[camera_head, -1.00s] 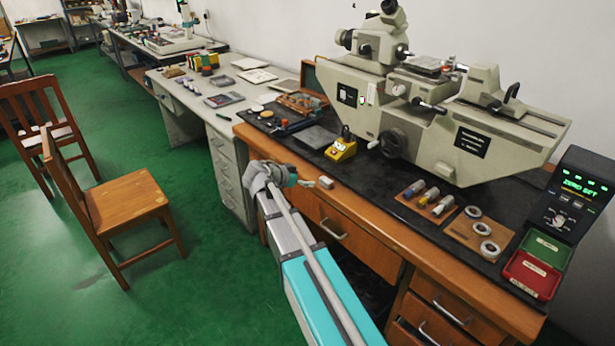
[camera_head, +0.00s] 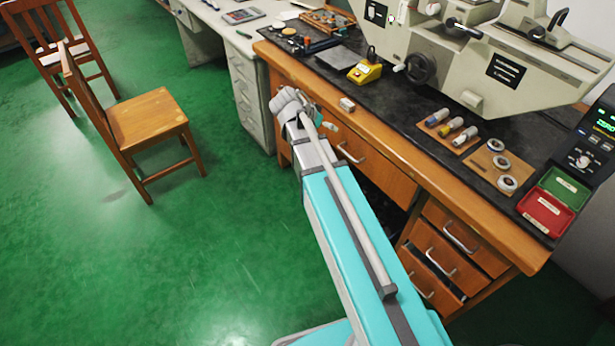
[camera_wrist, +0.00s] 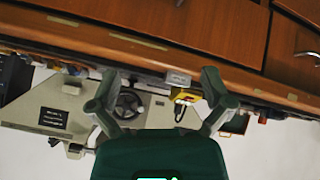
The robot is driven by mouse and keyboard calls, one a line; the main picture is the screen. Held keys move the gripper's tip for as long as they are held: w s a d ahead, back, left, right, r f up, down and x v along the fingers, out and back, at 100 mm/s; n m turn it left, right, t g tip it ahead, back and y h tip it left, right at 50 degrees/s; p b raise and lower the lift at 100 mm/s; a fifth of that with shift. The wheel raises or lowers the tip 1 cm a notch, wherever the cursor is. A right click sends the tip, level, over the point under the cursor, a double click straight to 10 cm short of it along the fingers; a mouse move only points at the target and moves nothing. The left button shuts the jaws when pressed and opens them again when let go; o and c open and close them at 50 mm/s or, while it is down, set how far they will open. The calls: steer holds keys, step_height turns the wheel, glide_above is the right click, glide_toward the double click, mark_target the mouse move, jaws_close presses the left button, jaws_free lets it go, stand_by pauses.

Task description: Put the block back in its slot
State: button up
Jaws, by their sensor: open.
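A small light grey block (camera_head: 347,104) lies on the black bench top, close to its wooden front edge. It also shows in the wrist view (camera_wrist: 178,77), where the bench appears upside down. My gripper (camera_wrist: 160,78) is open and empty; its two green fingers are spread wide, with the block seen between them but apart from both. In the head view my arm reaches to the bench front, left of the block, and its fingers cannot be made out. A wooden tray of small pieces (camera_head: 328,20) sits at the back left of the bench; no empty slot can be told.
A yellow device (camera_head: 365,71) stands behind the block, before the large grey measuring machine (camera_head: 470,62). Cylinders on a board (camera_head: 447,124), a ring board (camera_head: 479,166) and red and green bins (camera_head: 546,212) lie right. Drawers (camera_head: 385,165) face the front. A chair (camera_head: 148,118) stands left.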

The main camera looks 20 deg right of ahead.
steer(key=s+a+f+n+g+y, duration=0.2)
steer(key=s+a+f+n+y, duration=0.3)
steer(key=s, duration=1)
steer(key=shift+s+a+n+g+y, duration=0.25)
steer(key=shift+a+n+y, duration=1.35)
steer(key=shift+a+n, duration=1)
steer(key=shift+w, duration=0.1)
